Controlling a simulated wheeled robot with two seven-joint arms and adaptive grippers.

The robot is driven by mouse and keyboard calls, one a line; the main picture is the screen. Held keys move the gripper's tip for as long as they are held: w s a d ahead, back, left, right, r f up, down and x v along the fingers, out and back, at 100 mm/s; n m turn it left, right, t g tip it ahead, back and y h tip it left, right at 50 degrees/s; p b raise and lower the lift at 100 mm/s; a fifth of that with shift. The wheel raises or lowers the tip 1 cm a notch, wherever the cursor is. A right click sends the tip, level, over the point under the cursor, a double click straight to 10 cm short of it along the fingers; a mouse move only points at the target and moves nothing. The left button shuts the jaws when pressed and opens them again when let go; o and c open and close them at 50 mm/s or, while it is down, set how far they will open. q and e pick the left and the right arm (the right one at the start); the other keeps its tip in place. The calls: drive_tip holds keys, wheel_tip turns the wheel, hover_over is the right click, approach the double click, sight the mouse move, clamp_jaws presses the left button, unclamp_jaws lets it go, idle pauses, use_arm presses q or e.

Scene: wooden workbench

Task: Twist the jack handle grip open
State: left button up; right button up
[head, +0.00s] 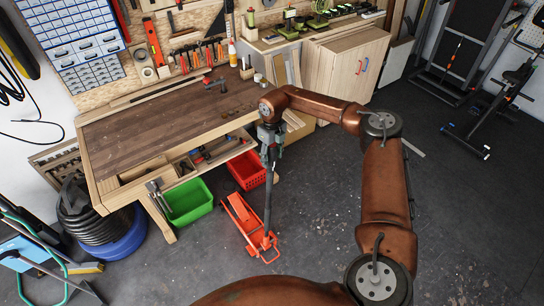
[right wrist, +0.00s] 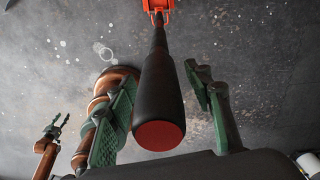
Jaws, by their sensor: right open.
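The orange floor jack (head: 243,222) stands on the dark floor in front of the workbench. Its long dark handle (head: 268,200) rises steeply toward my right gripper (head: 270,152). In the right wrist view the black handle grip (right wrist: 158,100), with a red end cap (right wrist: 159,135), points toward the camera. The green fingers of my right gripper (right wrist: 160,78) stand apart on either side of it, with visible gaps. The orange socket (right wrist: 156,5) shows at the handle's far end. My left gripper (right wrist: 57,122) shows small in the right wrist view, fingers apart and empty.
The wooden workbench (head: 150,125) with an open drawer is just behind the handle. A red crate (head: 245,170) and a green bin (head: 188,203) sit close to the jack.

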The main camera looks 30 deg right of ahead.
drive_tip(key=shift+c, duration=0.6)
drive_tip(key=c, duration=1)
use_arm(q)
drive_tip(key=shift+s, duration=0.35)
use_arm(e)
drive_tip(key=shift+c, duration=0.2)
